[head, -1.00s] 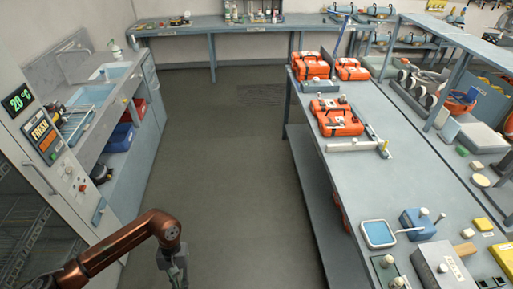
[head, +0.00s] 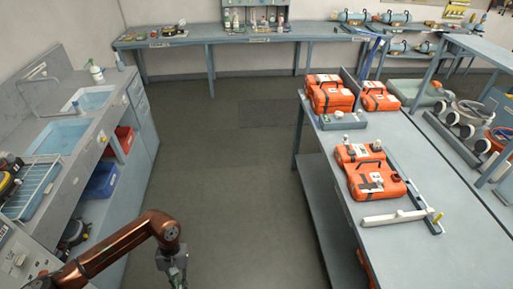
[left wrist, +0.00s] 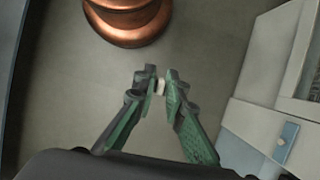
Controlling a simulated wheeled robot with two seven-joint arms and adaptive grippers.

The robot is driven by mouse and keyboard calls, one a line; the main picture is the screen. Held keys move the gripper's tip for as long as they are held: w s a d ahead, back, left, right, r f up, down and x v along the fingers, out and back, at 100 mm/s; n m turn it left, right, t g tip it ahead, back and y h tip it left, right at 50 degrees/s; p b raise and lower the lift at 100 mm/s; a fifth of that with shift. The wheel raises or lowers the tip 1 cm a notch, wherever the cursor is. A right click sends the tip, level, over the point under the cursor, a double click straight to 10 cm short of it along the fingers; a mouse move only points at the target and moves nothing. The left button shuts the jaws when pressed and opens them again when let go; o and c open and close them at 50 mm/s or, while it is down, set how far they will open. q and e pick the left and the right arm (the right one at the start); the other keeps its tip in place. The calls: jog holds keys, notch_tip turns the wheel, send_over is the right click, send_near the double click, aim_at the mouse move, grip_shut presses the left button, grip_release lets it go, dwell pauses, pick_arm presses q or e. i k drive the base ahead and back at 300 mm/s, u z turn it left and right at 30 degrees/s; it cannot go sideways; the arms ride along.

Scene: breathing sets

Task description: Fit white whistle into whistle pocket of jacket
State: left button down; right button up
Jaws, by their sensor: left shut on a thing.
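My left gripper (head: 174,277) hangs over the open floor at the lower left of the head view. In the left wrist view, its green-grey fingers (left wrist: 160,88) are closed on a small whitish piece (left wrist: 160,88), which looks like the white whistle; only a bit of it shows between the fingertips. An orange padded item (head: 378,184) with white and dark patches lies on the right bench, well apart from my gripper. It may be the jacket, but no whistle pocket can be made out. My right gripper is not in view.
The right bench (head: 430,262) has a clear near surface. A white bar (head: 395,218) and a grey rail (head: 412,190) lie beside the orange item. More orange packs (head: 330,95) stand behind. A sink counter (head: 112,105) lines the left. The floor (head: 240,180) between is free.

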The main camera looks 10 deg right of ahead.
aim_at(364, 165)
jog(key=i, duration=2.6)
jog(key=z, duration=3.4)
